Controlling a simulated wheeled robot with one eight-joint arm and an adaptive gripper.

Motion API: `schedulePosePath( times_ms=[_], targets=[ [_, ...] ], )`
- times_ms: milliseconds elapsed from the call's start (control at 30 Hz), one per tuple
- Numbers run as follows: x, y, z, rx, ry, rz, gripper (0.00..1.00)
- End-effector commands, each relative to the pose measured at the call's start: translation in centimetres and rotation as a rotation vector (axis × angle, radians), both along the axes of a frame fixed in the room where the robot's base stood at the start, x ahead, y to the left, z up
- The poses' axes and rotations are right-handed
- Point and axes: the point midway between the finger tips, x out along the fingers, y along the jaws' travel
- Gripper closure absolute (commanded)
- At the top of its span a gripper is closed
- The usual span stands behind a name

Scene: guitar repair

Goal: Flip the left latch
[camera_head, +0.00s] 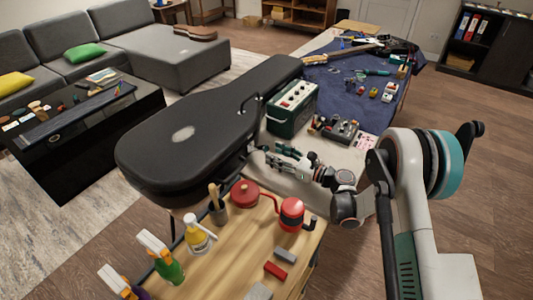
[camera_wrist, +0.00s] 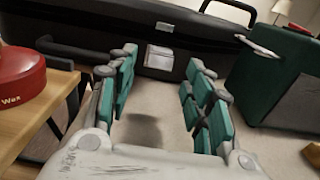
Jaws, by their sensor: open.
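The black guitar case (camera_head: 215,120) lies closed on the bench, and its side fills the back of the wrist view (camera_wrist: 110,25). A pale metal latch plate (camera_wrist: 160,57) is on the case's side, between my fingertips in the wrist view. A smaller silver piece (camera_wrist: 165,28) sits above it, near the lid seam. I cannot tell whether the latch is flipped. My gripper (camera_wrist: 163,66) is open and empty, its teal fingers spread and pointing at the case. In the head view my gripper (camera_head: 270,157) is low beside the case; the latch is hidden there.
A green amplifier (camera_head: 292,107) stands right of my gripper, close to the case. A red wax tin (camera_wrist: 20,72) is at the left on the wooden bench. A red container (camera_head: 291,213), spray bottles and a brush cup (camera_head: 218,210) stand in front. A pedal (camera_head: 335,128) lies beyond.

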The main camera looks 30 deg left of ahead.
Motion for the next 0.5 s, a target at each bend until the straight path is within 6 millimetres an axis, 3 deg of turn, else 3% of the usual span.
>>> schedulePosePath(
  times_ms=[200, 500],
  targets=[
    [0.3, 3.3, -0.2, 0.000, 0.000, 0.001, 0.53],
    [0.4, 4.7, 0.0, 0.000, -0.001, -0.001, 0.53]
  ],
)
